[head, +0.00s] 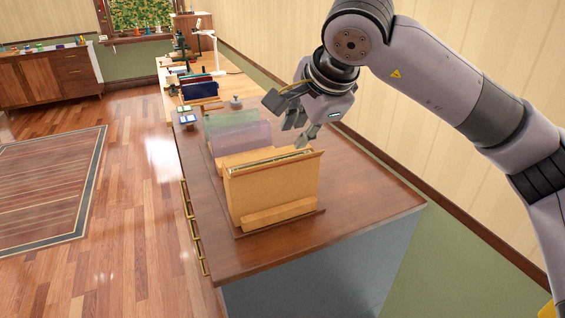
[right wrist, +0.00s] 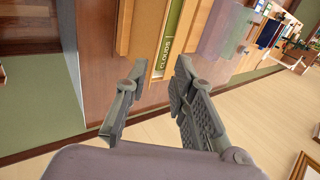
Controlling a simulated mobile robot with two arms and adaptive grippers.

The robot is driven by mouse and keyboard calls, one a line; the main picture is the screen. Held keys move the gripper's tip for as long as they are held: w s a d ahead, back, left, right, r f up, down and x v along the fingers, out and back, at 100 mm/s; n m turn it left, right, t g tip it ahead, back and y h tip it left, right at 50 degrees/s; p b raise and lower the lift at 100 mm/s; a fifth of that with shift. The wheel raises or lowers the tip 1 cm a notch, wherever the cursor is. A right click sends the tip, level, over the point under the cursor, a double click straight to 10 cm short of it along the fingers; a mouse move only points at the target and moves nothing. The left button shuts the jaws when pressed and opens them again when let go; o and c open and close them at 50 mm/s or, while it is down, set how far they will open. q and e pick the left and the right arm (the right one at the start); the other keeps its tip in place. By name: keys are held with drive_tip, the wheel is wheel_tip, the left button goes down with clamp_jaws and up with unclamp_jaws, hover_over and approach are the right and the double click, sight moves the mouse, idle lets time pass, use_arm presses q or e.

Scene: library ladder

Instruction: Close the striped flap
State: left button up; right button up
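A tan upright file box (head: 272,194) stands near the front of the brown counter, with a thin pale edge showing along its top. The box also shows in the right wrist view (right wrist: 146,28), beside a green strip lettered "CLOUDS" (right wrist: 163,45). I cannot make out stripes on any flap. My right gripper (head: 290,120) is above and behind the box's right end, apart from it in the head view. In the right wrist view its two fingers (right wrist: 161,68) are spread, with nothing held between them. My left gripper is not in view.
Translucent purple (head: 240,137) and green (head: 222,122) upright folders stand behind the box. Farther back are small blue-screened items (head: 188,119) and dark blue folders (head: 200,90). The counter (head: 370,205) is bare right of the box, with a wall along its right side.

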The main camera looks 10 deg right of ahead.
sight(279, 163)
drive_tip(key=b+x, duration=0.2)
drive_tip(key=x, duration=1)
drive_tip(key=shift+w+f+b, duration=0.2)
drive_tip(key=shift+b, duration=0.1)
drive_tip(key=shift+a, duration=0.1)
drive_tip(key=shift+c, duration=0.5)
clamp_jaws()
